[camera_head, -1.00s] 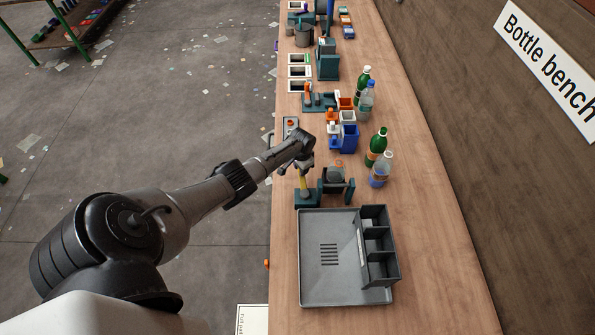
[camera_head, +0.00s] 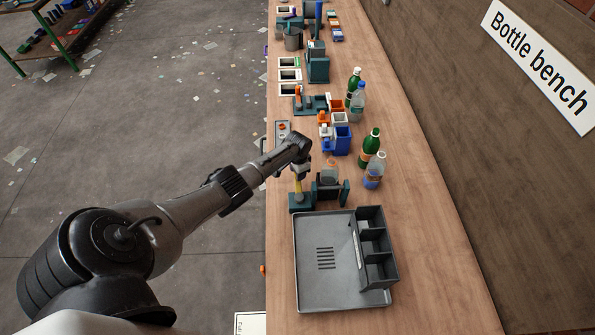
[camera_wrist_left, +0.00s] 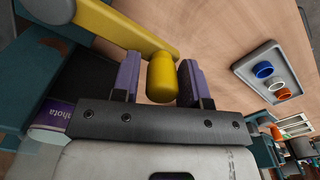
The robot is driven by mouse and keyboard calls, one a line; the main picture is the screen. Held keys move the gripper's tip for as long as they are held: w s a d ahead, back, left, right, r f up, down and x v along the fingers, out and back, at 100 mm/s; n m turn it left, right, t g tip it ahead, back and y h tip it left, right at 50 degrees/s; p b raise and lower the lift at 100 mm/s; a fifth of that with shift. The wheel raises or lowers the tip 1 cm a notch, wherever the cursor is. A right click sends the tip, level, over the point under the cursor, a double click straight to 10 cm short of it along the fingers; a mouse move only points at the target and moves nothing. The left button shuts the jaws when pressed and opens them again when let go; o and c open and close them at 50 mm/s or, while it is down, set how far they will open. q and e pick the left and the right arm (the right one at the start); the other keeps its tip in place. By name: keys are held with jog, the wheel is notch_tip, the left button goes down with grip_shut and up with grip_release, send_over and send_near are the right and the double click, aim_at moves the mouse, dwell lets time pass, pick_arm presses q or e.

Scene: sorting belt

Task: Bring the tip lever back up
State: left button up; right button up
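The tip lever is a yellow bar (camera_wrist_left: 120,28) with a rounded yellow knob (camera_wrist_left: 162,78). In the head view the lever (camera_head: 298,187) rises from a teal base (camera_head: 300,203) at the bench's left edge. My left gripper (camera_wrist_left: 160,82) has one purple-padded finger on each side of the knob. A narrow gap shows on the knob's left side; contact on the right side is unclear. In the head view my left gripper (camera_head: 301,172) hides the lever's upper end. A dark tipping cradle (camera_head: 328,190) stands right of the lever. My right gripper is not in view.
A grey tray (camera_head: 312,280) with a divided dark rack (camera_head: 372,247) lies in front. A green bottle (camera_head: 370,149) and a clear bottle (camera_head: 374,170) stand behind right. Blue bin (camera_head: 341,142) and a grey block with a red button (camera_head: 283,127) lie beyond. The right side is clear.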

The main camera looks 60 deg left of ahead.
pick_arm(q)
jog(key=shift+o, duration=1.2)
jog(key=shift+r, duration=0.15)
jog(key=shift+r, duration=0.35)
notch_tip(320, 180, up, 13)
jog(key=p, duration=0.2)
jog(key=shift+f, duration=0.1)
